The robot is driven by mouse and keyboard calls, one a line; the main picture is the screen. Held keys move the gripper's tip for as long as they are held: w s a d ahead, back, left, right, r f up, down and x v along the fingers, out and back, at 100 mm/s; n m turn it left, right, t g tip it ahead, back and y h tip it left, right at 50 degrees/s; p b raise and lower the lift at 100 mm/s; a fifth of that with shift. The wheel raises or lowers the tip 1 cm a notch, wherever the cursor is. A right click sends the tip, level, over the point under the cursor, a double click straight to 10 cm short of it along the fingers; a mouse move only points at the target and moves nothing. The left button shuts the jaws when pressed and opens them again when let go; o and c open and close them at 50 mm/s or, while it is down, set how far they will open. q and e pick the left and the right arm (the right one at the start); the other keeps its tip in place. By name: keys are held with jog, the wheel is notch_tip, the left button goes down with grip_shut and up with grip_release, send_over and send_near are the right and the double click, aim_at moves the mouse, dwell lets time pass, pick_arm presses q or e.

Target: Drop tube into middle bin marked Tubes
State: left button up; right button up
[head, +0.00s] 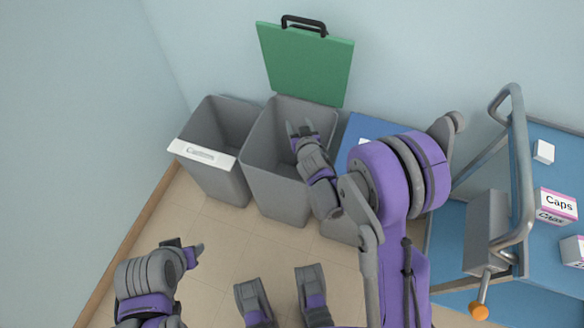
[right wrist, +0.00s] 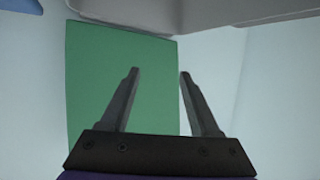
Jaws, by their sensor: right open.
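The middle bin (head: 274,197) is a grey bin with its green lid (head: 305,65) swung up against the wall. My right gripper (head: 302,128) is over the open mouth of this bin. In the right wrist view its two fingers (right wrist: 158,88) are apart with nothing between them, and the green lid (right wrist: 85,80) fills much of the background. No tube shows in either view. The inside floor of the middle bin is mostly hidden by the gripper and the bin walls. My left gripper (head: 197,250) is low at the left, away from the bins; its finger gap is unclear.
An open grey bin (head: 225,180) with a white label (head: 203,155) stands left of the middle one. A blue-lidded bin (head: 363,128) stands right, partly behind my right arm. A blue cart (head: 550,212) with a metal rail and boxes marked Caps (head: 556,204) is at the right.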

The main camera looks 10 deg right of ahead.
jog(key=v, duration=0.6)
jog(key=shift+p, duration=0.3)
jog(key=shift+r, duration=0.1)
